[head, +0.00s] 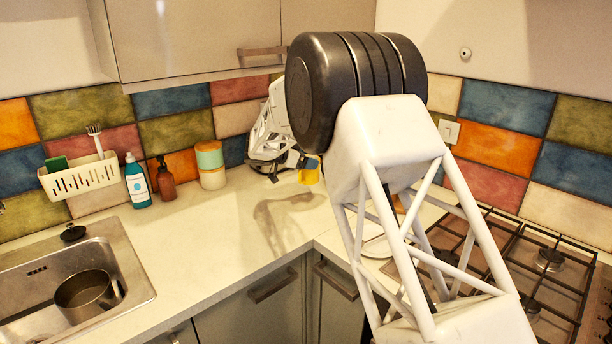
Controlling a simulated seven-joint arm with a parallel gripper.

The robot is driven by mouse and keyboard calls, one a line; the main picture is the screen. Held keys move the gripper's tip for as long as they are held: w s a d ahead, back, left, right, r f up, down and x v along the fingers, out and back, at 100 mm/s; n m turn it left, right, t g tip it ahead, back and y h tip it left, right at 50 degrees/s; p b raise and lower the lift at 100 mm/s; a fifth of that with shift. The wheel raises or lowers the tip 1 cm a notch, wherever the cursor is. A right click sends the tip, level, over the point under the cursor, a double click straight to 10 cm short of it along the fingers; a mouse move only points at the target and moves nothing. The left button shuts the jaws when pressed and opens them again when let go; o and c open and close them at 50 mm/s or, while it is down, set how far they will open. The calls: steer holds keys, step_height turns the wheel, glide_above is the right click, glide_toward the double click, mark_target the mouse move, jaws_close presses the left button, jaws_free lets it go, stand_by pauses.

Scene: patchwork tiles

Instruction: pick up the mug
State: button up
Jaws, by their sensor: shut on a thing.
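A small yellow mug (308,175), with a patch of blue at its top, shows at the back corner of the counter, just left of my arm's big black joint and white link. My gripper (298,163) reaches in from its left, dark and partly hidden. It is shut on the mug. The fingertips are too small to make out clearly. I cannot tell whether the mug touches the counter or is held just above it.
A teal, cream and orange canister (210,165), a brown bottle (166,180) and a teal bottle (137,182) stand along the back wall. A sink (130,262) holding a pot (86,294) is at left; a gas hob (545,270) is at right. The counter (235,225) between is clear.

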step_height(320, 180, up, 18)
steer(key=shift+f, duration=0.15)
steer(key=shift+w+d, duration=0.1)
stand_by(1.4)
steer(key=w+d+f+m+g+h, duration=0.1)
steer(key=w+d+f+m+g, duration=0.1)
steer(key=w+d, duration=0.6)
steer(key=w+d+f+m+g+h, duration=0.1)
steer(key=w+d+f+m+g, duration=0.1)
steer(key=w+d+f, duration=0.3)
steer(key=w+d+g, duration=0.1)
steer(key=w+d, duration=0.3)
steer(key=d, duration=0.7)
steer(key=shift+w+d+m, duration=0.2)
steer(key=shift+d+m, duration=0.1)
steer(key=shift+d, duration=0.1)
steer(key=shift+s+d+f, duration=0.15)
steer(key=shift+s+d, duration=0.05)
steer(key=s+d+f+n+g+y, duration=0.3)
steer(key=s+d+f+g+y, duration=0.2)
steer(key=s+d+f+y, duration=0.1)
steer(key=shift+d+y, duration=0.3)
steer(key=shift+y, duration=0.2)
stand_by(3.0)
